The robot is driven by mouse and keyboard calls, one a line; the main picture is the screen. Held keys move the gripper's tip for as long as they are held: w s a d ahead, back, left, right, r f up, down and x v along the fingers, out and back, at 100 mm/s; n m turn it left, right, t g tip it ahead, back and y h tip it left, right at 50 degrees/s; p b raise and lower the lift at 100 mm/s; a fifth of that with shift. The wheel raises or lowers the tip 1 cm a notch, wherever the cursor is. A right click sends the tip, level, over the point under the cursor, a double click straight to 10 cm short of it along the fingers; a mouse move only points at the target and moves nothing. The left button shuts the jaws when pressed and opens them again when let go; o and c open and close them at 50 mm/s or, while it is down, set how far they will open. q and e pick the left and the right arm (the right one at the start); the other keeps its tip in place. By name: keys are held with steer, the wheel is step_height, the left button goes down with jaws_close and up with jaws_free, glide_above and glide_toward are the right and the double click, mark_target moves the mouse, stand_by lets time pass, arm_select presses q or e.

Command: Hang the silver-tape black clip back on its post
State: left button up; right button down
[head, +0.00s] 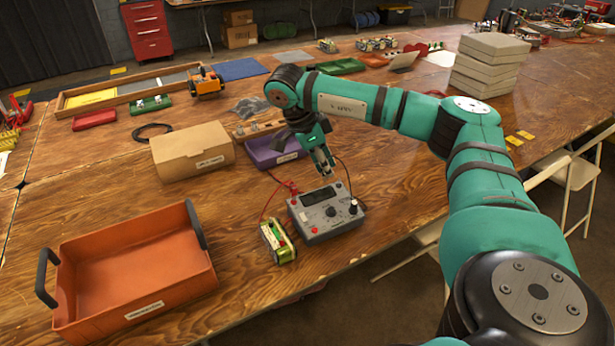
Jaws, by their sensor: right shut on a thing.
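The grey charger (312,216) with a dark display and knobs stands on the wooden table. My right gripper (325,172) points down just above its back edge. It is shut on what looks like the black clip, which the fingers mostly hide. A thin black lead arcs from beside the fingers down to the charger's right side. I cannot make out silver tape at this size. A red clip (292,187) sits at the charger's back left, with a red lead curving left. I cannot tell the black clip's post apart. My left gripper is not in view.
A yellow-green battery pack (276,242) stands against the charger's left side. A purple tray (262,152) lies behind, a cardboard box (192,155) to the left, and an orange bin (136,262) front left. Bare table lies right of the charger.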

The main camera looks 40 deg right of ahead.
steer(key=w+d+m+p, duration=0.1)
steer(key=w+d+p, duration=0.1)
steer(key=d, duration=0.6)
steer(key=shift+w+d+g+p, duration=0.2)
steer(key=shift+g+p, duration=0.1)
steer(key=shift+p, duration=0.2)
steer(key=shift+f, duration=0.1)
steer(key=shift+f+b, duration=1.1)
steer(key=shift+f, duration=2.3)
steer(key=shift+p, duration=0.35)
steer(key=shift+f+p, duration=0.2)
steer(key=shift+p, duration=0.4)
